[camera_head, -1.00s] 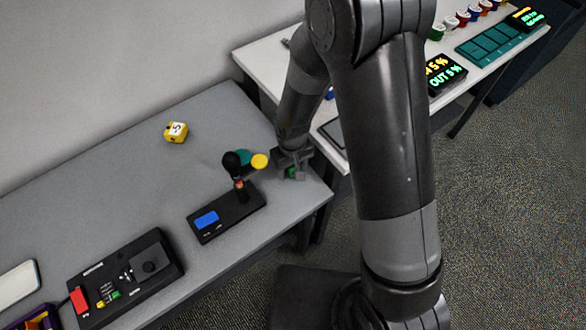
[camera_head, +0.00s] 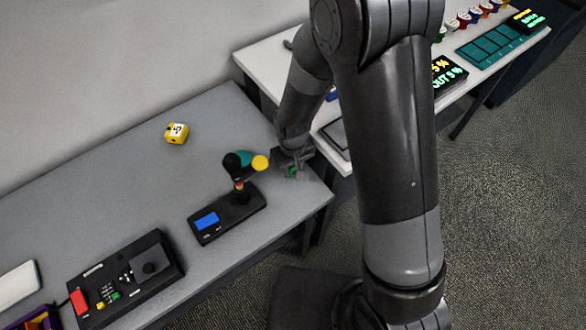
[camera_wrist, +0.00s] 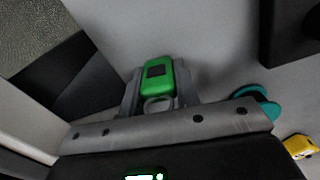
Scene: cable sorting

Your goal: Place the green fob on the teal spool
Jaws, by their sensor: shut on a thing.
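The green fob (camera_wrist: 157,88) shows between the fingers of my gripper (camera_wrist: 158,98) in the wrist view. My gripper (camera_head: 292,168) is shut on it, near the right end of the grey table in the head view. Only a small green patch of the fob (camera_head: 293,172) shows there. The teal spool (camera_head: 243,157) is left of my gripper, partly hidden by a black round piece and a yellow disc. It also shows, apart from the fob, at the right of the wrist view (camera_wrist: 264,106), partly behind my gripper body.
A black device with a blue screen (camera_head: 206,221) stands close to the spool. A yellow block (camera_head: 176,133) lies farther back. A black control box (camera_head: 125,279) is at front left. A white table (camera_head: 270,62) adjoins at the right. The grey table's back left is clear.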

